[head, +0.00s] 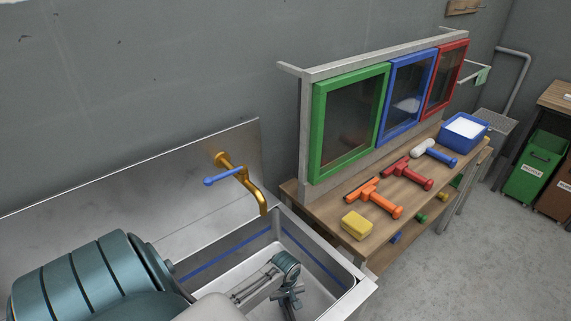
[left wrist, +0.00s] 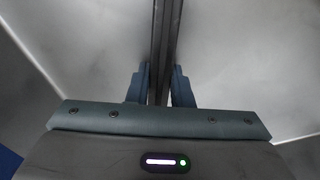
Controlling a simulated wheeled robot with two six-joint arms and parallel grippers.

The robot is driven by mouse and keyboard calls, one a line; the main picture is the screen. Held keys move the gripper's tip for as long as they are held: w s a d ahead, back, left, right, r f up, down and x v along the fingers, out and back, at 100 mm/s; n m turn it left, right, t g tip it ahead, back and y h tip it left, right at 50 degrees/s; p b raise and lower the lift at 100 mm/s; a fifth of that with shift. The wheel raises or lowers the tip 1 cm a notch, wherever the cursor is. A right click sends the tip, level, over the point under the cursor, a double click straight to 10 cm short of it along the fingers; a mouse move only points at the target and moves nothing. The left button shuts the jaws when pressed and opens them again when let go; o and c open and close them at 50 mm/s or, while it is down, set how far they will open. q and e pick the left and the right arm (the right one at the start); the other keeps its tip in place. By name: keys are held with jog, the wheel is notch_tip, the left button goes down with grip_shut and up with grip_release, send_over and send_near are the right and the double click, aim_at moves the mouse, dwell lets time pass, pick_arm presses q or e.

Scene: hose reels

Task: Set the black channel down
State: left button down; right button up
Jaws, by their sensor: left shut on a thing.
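My left gripper (head: 290,300) is down inside the steel sink basin (head: 225,279), near its right side. In the left wrist view the two blue-grey fingers (left wrist: 159,88) are shut on the black channel (left wrist: 160,35). It is a long, narrow dark strip that runs from between the fingers to the top edge of that view. Pale grey metal lies behind it. In the head view the channel cannot be made out clearly at the gripper. Whether it touches the basin floor cannot be told. My right gripper is not in view.
A brass tap (head: 250,188) with a blue lever hangs over the basin's back. To the right, a wooden bench (head: 335,222) holds a yellow sponge (head: 357,225), an orange squeegee (head: 377,199), a red one (head: 408,173), a blue-handled tool (head: 436,153) and a blue tub (head: 462,145). Framed panes stand behind.

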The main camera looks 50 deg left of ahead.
pick_arm(q)
jog(key=shift+f, duration=0.15)
jog(key=c, duration=1.3)
grip_release()
notch_tip(320, 180, up, 12)
jog(key=b, duration=0.1)
jog(key=shift+r, duration=0.2)
